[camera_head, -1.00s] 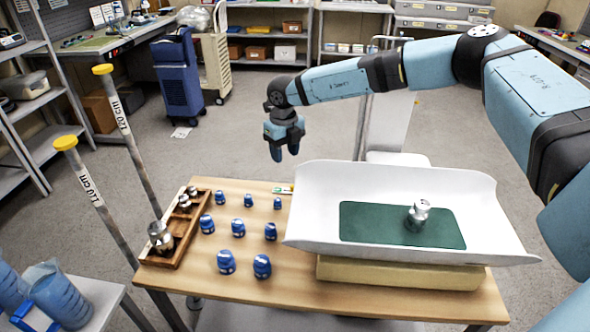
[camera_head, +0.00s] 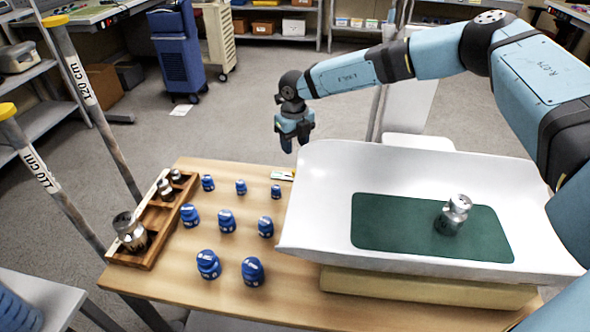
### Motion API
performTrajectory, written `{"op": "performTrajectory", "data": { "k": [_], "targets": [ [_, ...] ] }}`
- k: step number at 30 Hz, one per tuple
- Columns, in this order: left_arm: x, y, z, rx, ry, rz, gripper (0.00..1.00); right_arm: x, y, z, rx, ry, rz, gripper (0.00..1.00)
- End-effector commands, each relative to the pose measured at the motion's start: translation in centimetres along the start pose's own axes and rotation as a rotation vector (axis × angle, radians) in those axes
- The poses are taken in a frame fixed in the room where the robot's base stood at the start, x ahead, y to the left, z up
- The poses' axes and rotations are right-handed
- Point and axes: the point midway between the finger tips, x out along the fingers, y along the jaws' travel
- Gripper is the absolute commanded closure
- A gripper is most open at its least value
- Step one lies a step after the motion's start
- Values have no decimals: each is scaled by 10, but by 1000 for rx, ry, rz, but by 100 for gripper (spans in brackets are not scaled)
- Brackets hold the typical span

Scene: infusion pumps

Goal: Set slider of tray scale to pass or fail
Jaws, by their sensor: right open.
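The tray scale (camera_head: 320,210) stands on the right of the wooden table, a white curved pan on a cream base (camera_head: 430,288). A steel weight (camera_head: 453,214) stands on the green mat (camera_head: 385,222) in the pan. A small green and white piece, perhaps the slider (camera_head: 283,175), shows at the table's far edge beside the pan; its setting is too small to read. My right gripper (camera_head: 295,143) hangs fingers down above and beyond that piece, open, empty and apart from it. My left gripper is not in view.
Several blue weights (camera_head: 226,221) stand in rows left of the scale. A wooden rack (camera_head: 160,215) with steel weights lies at the table's left edge. Two yellow-capped poles (camera_head: 85,90) rise at the left.

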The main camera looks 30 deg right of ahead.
Motion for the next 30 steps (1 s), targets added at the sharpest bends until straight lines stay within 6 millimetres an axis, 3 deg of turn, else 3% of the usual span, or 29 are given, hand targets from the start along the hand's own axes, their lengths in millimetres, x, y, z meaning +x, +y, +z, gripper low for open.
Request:
{"op": "performTrajectory", "data": {
  "k": [1, 6, 12, 18, 26, 30],
  "targets": [
    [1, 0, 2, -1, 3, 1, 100, 15, 0, 0, 0, 2, -1, 55],
    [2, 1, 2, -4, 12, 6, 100, 51, 0, 0, 0, 1, 0, 55],
    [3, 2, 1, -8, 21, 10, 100, 80, 0, 0, -1, 1, -1, 55],
    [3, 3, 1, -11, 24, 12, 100, 92, 0, 0, 0, 0, 0, 55],
    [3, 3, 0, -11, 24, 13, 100, 92, 0, 0, 1, 0, 0, 55],
    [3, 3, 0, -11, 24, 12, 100, 92, 0, 0, 1, 0, 0, 85]
  ]
}}
